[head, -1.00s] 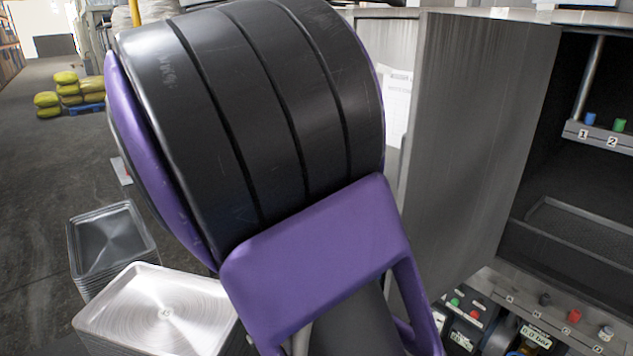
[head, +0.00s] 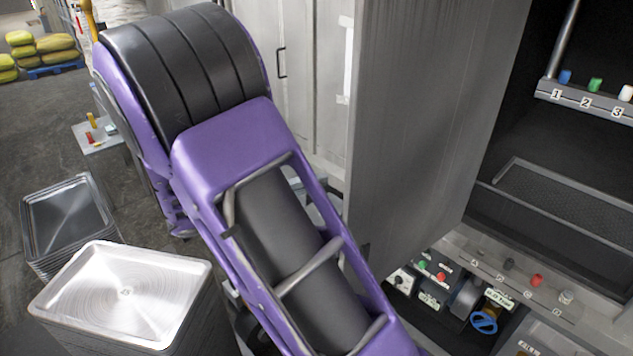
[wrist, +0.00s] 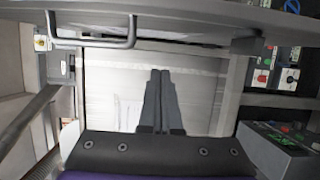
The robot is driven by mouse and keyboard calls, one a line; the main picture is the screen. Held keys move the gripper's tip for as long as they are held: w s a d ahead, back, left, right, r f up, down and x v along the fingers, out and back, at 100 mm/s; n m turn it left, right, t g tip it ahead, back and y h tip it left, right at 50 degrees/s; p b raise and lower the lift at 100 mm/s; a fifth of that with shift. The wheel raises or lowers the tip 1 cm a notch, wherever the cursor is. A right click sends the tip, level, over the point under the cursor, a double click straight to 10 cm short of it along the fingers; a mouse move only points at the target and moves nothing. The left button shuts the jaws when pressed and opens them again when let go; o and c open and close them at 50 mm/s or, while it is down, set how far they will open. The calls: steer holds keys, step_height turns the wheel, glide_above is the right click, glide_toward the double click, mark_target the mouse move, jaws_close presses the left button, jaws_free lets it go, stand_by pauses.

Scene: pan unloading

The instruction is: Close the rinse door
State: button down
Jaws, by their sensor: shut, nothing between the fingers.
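The rinse door appears to be the tall grey panel (head: 440,110) in the head view. It stands swung open at the left side of a dark compartment (head: 570,150). In the wrist view, a grey panel edge with a bar handle (wrist: 95,40) crosses the top; I cannot tell for sure that it is the same door. My gripper (wrist: 160,72) points ahead in the wrist view, its two dark fingers together and empty, apart from the bar handle. In the head view my purple and black arm hides the gripper.
Stacked metal trays (head: 125,290) stand at the lower left, close to my arm. A control panel with coloured knobs (head: 536,281) lies below the compartment. Yellow sacks (head: 55,45) lie far back left. Grey floor between sacks and trays is mostly free.

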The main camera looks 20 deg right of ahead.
mark_target(361, 185)
steer(key=shift+s+d+p, duration=0.1)
steer(key=shift+s+d, duration=0.6)
steer(key=shift+d, duration=0.6)
steer(key=shift+s+d+p, duration=0.15)
steer(key=shift+s+d, duration=0.5)
steer(key=shift+d, duration=0.7)
steer(key=shift+s+d+p, duration=0.1)
steer(key=shift+s+d, duration=0.6)
steer(key=shift+d, duration=0.6)
